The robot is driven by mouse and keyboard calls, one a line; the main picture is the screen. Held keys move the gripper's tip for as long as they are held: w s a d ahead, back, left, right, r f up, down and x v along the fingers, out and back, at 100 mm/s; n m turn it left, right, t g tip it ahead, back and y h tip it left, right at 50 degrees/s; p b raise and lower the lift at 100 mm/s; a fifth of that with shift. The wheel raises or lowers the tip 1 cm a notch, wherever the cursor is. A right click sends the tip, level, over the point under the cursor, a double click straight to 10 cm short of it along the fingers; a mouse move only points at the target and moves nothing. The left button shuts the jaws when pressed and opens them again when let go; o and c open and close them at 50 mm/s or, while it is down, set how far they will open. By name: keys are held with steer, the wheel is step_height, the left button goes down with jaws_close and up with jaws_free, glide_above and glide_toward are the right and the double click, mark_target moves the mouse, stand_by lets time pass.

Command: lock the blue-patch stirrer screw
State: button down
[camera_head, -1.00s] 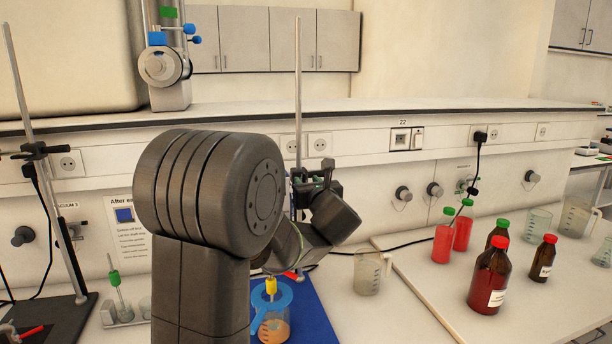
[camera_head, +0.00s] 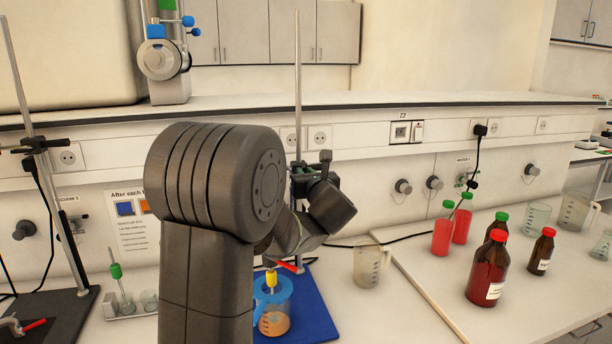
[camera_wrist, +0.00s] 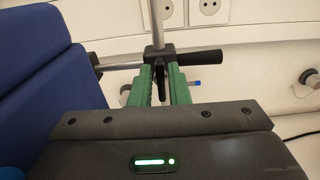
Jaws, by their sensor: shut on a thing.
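My gripper (camera_wrist: 161,88) shows in the wrist view with its two green fingers close together around a dark, narrow screw part (camera_wrist: 160,72) below the clamp on the stand rod (camera_wrist: 158,22). The screw is mostly hidden between the fingers, and I see no blue patch on it. In the head view my gripper (camera_head: 304,184) is at the upright rod (camera_head: 298,90), partly hidden by my arm.
A black clamp handle (camera_wrist: 200,60) sticks out right of the fingers. An empty beaker (camera_head: 369,266) stands right of the mat. Bottles with red and green caps, including a large brown one (camera_head: 487,272), stand farther right. Another stand (camera_head: 55,175) is at left.

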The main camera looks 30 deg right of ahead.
steer(key=shift+f, duration=0.1)
steer(key=m, duration=0.6)
steer(key=m+b, duration=0.1)
steer(key=m, duration=0.4)
steer(key=d+f+m+b, duration=0.1)
steer(key=m, duration=0.5)
steer(key=shift+s+d+m, duration=0.1)
steer(key=shift+s+m, duration=0.1)
steer(key=shift+m, duration=0.1)
steer(key=shift+f, duration=0.1)
stand_by(0.4)
steer(key=c, duration=1.4)
jaws_free()
steer(key=shift+c, duration=0.2)
steer(key=shift+s, duration=0.1)
